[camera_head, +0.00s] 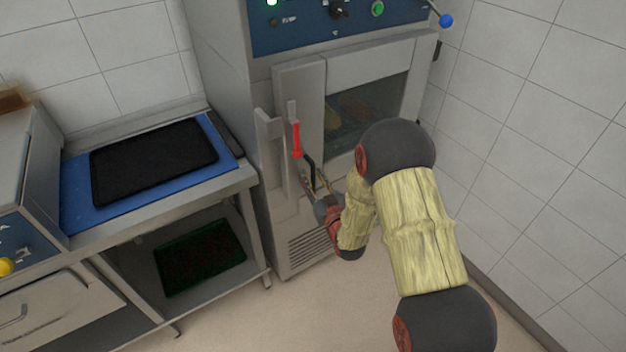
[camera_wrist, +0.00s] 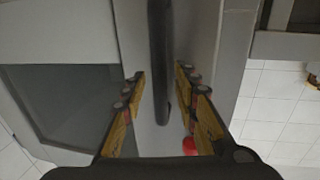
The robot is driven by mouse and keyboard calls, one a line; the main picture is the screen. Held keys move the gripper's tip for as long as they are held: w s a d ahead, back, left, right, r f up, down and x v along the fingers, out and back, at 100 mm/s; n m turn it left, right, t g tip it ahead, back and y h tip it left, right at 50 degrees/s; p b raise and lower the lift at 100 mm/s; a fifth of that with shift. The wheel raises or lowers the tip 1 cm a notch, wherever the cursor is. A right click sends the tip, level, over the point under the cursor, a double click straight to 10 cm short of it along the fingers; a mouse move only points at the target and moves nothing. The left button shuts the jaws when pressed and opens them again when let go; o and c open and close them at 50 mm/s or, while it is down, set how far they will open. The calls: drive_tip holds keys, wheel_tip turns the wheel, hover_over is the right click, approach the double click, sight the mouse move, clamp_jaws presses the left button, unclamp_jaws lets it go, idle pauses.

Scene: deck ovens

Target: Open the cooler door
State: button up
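The cooler (camera_head: 285,215) is a tall grey cabinet below a blue control panel. Its door (camera_head: 380,62) has a dark window and appears shut. A dark upright handle (camera_head: 308,166) is on the door's left side, with a red piece (camera_head: 297,140) near it. My gripper (camera_head: 314,187) is at the handle's lower part, partly hidden by my wrist. In the wrist view my gripper (camera_wrist: 163,88) is open, with one wooden-looking finger on each side of the dark handle bar (camera_wrist: 160,50). Gaps show between the bar and both fingers.
A steel table (camera_head: 165,206) with a blue mat and a black tray (camera_head: 152,158) stands left of the cooler. A dark green tray (camera_head: 200,257) is on its lower shelf. A tiled wall (camera_head: 540,130) is close on the right. Floor in front of the cooler is clear.

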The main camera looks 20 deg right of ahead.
drive_tip(key=shift+c, duration=1.4)
clamp_jaws()
